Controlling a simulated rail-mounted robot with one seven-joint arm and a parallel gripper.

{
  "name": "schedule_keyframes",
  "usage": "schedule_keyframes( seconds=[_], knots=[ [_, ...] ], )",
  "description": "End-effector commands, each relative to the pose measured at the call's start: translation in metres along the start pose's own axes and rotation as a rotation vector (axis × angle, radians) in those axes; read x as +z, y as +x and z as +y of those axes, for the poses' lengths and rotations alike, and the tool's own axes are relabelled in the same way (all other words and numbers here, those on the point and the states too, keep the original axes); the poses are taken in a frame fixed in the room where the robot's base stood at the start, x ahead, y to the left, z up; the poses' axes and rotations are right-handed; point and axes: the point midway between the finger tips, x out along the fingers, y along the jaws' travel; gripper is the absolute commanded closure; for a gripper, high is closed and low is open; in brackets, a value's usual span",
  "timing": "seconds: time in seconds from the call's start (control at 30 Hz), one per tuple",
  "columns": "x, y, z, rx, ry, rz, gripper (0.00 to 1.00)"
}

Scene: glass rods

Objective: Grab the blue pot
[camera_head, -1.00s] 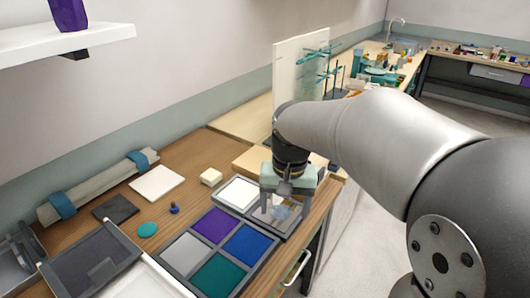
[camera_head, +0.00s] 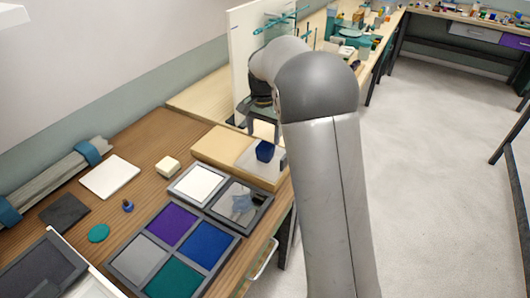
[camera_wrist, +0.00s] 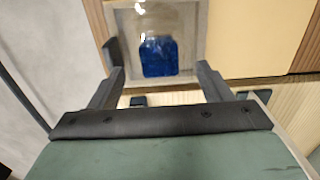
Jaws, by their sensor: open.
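The blue pot (camera_head: 265,151) is a small dark blue vessel on a pale grey square (camera_head: 244,160) on top of a light wooden block (camera_head: 214,147). In the wrist view the pot (camera_wrist: 160,57) looks like clear blue glass and shows between the two fingers, towards their tips. My gripper (camera_head: 262,122) is open and empty, just beyond the pot in the head view, partly hidden by my arm. In the wrist view the open fingers of my gripper (camera_wrist: 161,70) point towards the pot; I cannot tell the exact gap.
An upright white panel (camera_head: 246,50) stands behind my gripper. In front of the block are a white tray (camera_head: 198,183), a tray with a glassy patch (camera_head: 238,203) and a grey tray of coloured squares (camera_head: 172,248). Open floor (camera_head: 430,170) lies to the right.

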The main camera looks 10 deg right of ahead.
Motion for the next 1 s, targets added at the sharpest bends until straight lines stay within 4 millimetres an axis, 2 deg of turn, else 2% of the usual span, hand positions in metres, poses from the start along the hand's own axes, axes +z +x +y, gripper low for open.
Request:
schedule_keyframes(
  seconds=[0.1,0.37,0.6,0.9,0.93,1.0],
  knots=[
    [0.0,0.017,0.0,0.001,0.0,-0.002,0.28],
    [-0.002,0.035,0.001,0.002,-0.001,-0.002,0.28],
    [-0.006,0.069,0.002,0.001,-0.001,-0.001,0.28],
    [-0.006,0.077,0.001,0.0,-0.001,0.001,0.28],
    [-0.006,0.077,0.001,0.0,-0.001,0.001,0.31],
    [-0.006,0.077,0.001,0.0,-0.001,0.001,0.5]
  ],
)
